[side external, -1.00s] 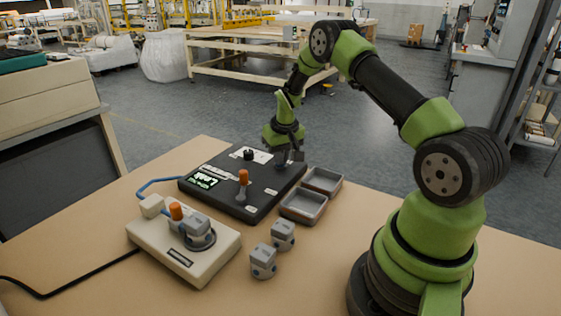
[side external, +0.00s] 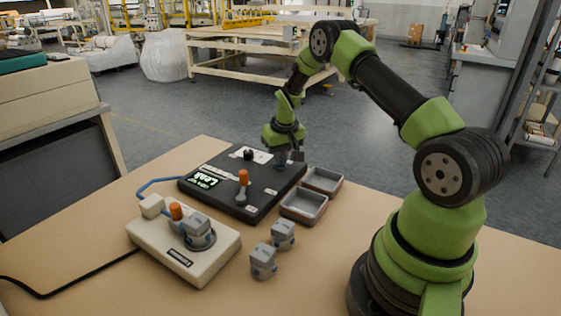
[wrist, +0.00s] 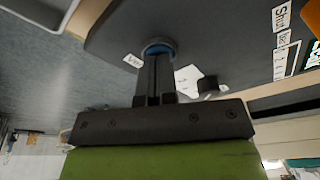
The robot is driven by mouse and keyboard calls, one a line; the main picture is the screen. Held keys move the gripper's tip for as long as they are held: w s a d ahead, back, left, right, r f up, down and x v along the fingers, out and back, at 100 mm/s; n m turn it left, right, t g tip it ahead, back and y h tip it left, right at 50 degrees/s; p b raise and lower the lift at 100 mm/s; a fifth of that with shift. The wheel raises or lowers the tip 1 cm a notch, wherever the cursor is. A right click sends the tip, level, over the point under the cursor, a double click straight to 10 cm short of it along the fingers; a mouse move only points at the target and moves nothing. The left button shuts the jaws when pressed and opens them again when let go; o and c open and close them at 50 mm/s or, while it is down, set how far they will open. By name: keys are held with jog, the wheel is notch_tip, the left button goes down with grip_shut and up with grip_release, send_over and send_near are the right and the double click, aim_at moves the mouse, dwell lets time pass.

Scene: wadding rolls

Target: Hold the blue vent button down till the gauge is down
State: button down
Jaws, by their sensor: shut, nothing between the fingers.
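The blue vent button (wrist: 157,46) shows as a blue rim in a dark collar on the black control panel (wrist: 220,30) in the wrist view. My gripper (wrist: 155,60) is shut and empty, its fingertips over the button and hiding its middle. They look to be on or very close to it; contact cannot be told. In the side view my gripper (side external: 283,163) is over the right part of the panel (side external: 262,200). A lit green display (side external: 203,181) sits at the panel's left; its reading is too small to make out.
An orange-topped lever (side external: 243,183) and a black knob (side external: 248,155) stand on the panel. Two grey trays (side external: 303,217) lie to its right. A beige box (side external: 180,262) and two grey blocks (side external: 263,262) are in front. The table's front middle is clear.

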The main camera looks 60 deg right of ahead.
jog(key=shift+r, duration=3.5)
jog(key=shift+a+r, duration=0.1)
jog(key=shift+r, duration=0.15)
jog(key=s+a+r+t, duration=0.1)
jog(key=s+a+r, duration=0.2)
jog(key=a+r, duration=0.45)
jog(key=s+a+r+t, duration=0.2)
jog(key=a+r, duration=0.4)
jog(key=r, duration=0.3)
jog(key=s+a+r+n+t+y, duration=0.1)
jog(key=s+a, duration=0.4)
jog(key=s, duration=0.3)
jog(key=s+a+r+n+t+y, duration=0.1)
jog(key=s+a+r+y, duration=0.1)
jog(key=s+a, duration=0.3)
jog(key=s, duration=0.4)
jog(key=shift+a, duration=0.25)
